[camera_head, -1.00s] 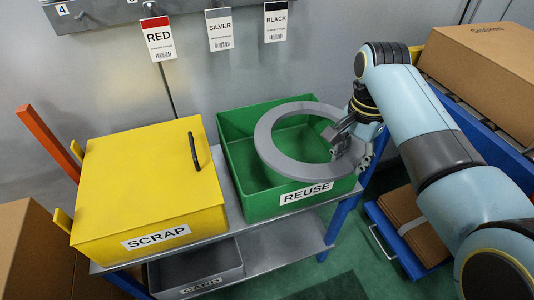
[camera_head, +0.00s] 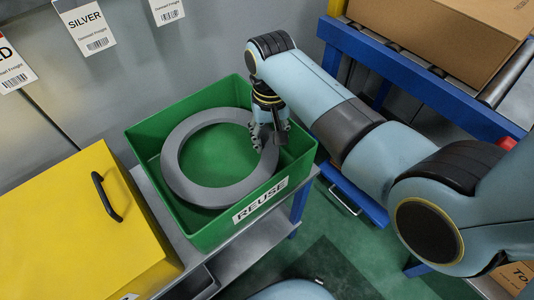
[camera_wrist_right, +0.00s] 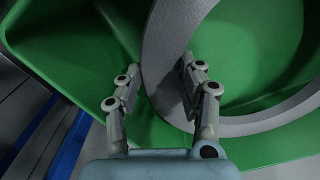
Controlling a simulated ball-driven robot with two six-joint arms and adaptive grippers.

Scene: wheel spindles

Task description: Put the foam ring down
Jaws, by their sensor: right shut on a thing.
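The grey foam ring (camera_head: 183,178) is inside the green REUSE bin (camera_head: 137,147), lying nearly flat below the rim. I cannot tell whether it touches the bin floor. My right gripper (camera_head: 268,140) reaches down into the bin at the ring's right side. It is shut on the ring's band. In the right wrist view the two fingers of the gripper (camera_wrist_right: 160,66) stand on either side of the ring's band (camera_wrist_right: 172,30), one outside it and one in its hole. The green bin (camera_wrist_right: 60,35) surrounds it there. My left gripper is not in view.
The yellow bin (camera_head: 70,220) with a black handle stands left of the green bin on the grey bench (camera_head: 162,205). A blue-framed roller conveyor (camera_head: 400,65) with a cardboard box (camera_head: 440,35) is at the back right. Labels hang on the wall behind.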

